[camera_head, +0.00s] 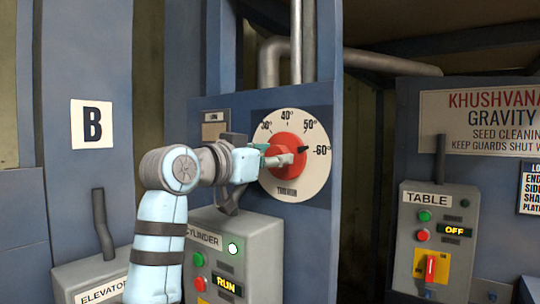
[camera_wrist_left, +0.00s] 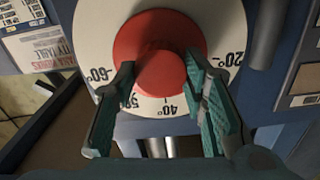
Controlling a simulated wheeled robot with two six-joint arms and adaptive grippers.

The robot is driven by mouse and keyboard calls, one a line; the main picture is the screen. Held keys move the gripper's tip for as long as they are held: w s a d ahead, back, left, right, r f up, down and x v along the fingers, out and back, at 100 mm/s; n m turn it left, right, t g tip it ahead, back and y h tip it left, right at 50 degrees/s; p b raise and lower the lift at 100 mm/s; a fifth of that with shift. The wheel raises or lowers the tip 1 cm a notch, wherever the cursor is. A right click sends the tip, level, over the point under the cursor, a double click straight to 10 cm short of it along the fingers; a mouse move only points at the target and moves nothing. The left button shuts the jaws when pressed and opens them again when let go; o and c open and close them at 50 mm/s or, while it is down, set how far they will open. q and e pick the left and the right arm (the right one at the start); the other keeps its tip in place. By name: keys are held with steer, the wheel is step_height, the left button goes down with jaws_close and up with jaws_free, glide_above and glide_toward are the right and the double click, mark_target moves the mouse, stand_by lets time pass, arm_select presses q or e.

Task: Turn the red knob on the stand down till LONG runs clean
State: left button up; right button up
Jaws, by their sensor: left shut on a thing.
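The red knob (camera_head: 289,156) sits at the middle of a round white dial (camera_head: 313,184) on a blue panel. The dial carries degree marks, with 40, 50 and 60 readable. A dark pointer (camera_head: 302,150) sticks out on the knob's right, toward the 60 mark. My left gripper (camera_head: 281,160) reaches in from the left and is shut on the knob. In the left wrist view the knob's raised centre (camera_wrist_left: 162,73) lies between the two teal-padded fingers, with the dial upside down. A small tan plate (camera_head: 214,131) is left of the dial; its lettering is too small to read surely. My right gripper is out of view.
Below the dial stands the grey CYLINDER box (camera_head: 262,244), with a lit lamp and a RUN display. A TABLE box (camera_head: 459,200) at right shows OFF. An ELEVATOR box (camera_head: 75,270) with a lever is at lower left. Grey pipes (camera_head: 270,62) run above.

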arm_select(q)
steer(key=n, duration=0.2)
steer(key=n+p, duration=0.1)
steer(key=n, duration=0.3)
steer(key=shift+w+f, duration=0.1)
steer(key=shift+f, duration=0.2)
stand_by(0.3)
steer(key=o, duration=1)
steer(key=shift+d, duration=0.1)
steer(key=shift+o, duration=0.8)
steer(key=shift+w+d+p, duration=0.2)
steer(key=shift+p, duration=0.1)
steer(key=shift+a+r, duration=0.1)
steer(key=v, duration=1.2)
